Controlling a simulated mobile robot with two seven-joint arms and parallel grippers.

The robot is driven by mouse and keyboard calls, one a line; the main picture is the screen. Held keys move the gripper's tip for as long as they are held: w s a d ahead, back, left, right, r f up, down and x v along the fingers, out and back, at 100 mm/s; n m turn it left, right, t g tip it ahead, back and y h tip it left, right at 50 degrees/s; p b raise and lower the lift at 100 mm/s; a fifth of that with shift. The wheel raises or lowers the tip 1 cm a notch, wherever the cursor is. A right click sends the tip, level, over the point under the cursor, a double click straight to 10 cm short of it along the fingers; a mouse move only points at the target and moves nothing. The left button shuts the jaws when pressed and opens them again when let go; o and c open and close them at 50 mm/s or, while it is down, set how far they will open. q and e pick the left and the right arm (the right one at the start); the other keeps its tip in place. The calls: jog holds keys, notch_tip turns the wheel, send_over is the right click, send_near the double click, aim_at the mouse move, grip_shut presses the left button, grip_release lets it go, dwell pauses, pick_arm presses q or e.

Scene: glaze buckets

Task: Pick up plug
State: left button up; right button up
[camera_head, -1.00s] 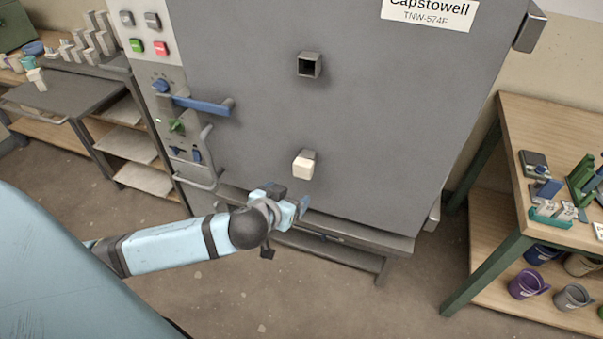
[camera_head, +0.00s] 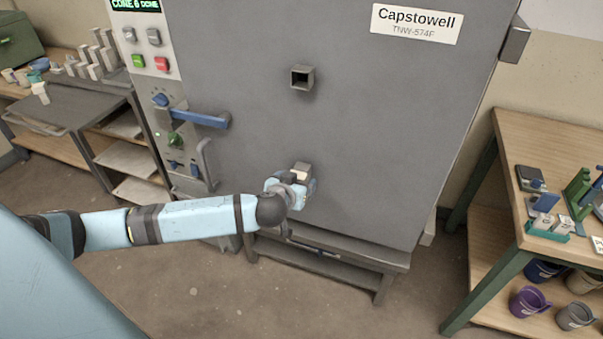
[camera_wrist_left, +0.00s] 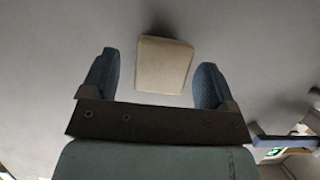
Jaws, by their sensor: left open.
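The cream plug (camera_head: 302,169) sits in the lower port on the front of the large grey kiln door (camera_head: 370,130). It also shows in the left wrist view (camera_wrist_left: 164,66), as a pale block sticking out of the grey face. My left gripper (camera_head: 305,181) is open at the plug and partly hides it in the head view. In the left wrist view its two blue fingers stand on either side of the plug, with a gap at each side. My right gripper is not in view.
An empty square port (camera_head: 302,77) is above the plug. A blue-handled latch (camera_head: 200,118) and a control panel are on the left. A wooden table (camera_head: 540,130) with tools and buckets stands on the right, a grey cart (camera_head: 70,110) on the left.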

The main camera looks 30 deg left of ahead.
pick_arm(q)
jog(key=shift+x, duration=1.4)
jog(key=c, duration=1)
jog(key=shift+c, duration=0.2)
jog(key=s+d+b, duration=0.1)
jog(key=s+d, duration=0.3)
jog(key=s, duration=1.3)
jog(key=shift+s, duration=0.3)
jog(key=shift+r, duration=0.15)
